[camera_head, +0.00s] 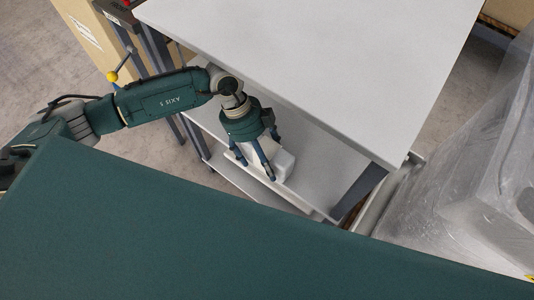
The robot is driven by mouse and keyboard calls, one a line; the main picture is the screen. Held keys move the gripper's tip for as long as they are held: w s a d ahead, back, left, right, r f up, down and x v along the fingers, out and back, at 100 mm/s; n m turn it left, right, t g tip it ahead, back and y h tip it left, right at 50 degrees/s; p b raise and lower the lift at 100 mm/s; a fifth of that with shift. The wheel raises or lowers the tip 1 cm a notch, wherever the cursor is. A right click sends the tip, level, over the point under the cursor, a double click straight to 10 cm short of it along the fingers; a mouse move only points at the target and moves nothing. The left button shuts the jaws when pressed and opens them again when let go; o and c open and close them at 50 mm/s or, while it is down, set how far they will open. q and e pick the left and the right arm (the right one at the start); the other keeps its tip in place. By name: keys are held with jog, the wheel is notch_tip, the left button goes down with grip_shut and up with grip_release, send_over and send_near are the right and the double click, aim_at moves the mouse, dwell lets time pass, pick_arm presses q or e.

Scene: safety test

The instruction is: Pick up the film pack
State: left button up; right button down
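A white pack (284,166), which looks like the film pack, lies on the lower shelf of the grey table. My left gripper (258,172) comes in from the left and points down over it. Its dark fingers are spread apart across the pack, and part of the pack shows beside and behind them. The fingers overlap the pack in this view; whether they press on it is not clear. My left gripper hides part of the pack. My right gripper is not in view.
The grey table top (330,60) overhangs the lower shelf (312,160) close to my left wrist. A dark table leg (357,192) stands right of the pack. A plastic-wrapped load (470,200) is at the right. A yellow-knobbed lever (113,75) is near my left arm.

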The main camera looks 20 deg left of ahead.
pick_arm(q)
jog(key=shift+s+d+f, duration=0.15)
jog(key=shift+s+d, duration=0.05)
jog(key=shift+d, duration=0.35)
jog(key=shift+s+d+f, duration=0.15)
jog(key=shift+s+d, duration=0.05)
jog(key=shift+d, duration=0.35)
jog(key=shift+f, duration=0.25)
jog(key=shift+f, duration=0.1)
jog(key=shift+f, duration=0.15)
jog(key=c, duration=1.5)
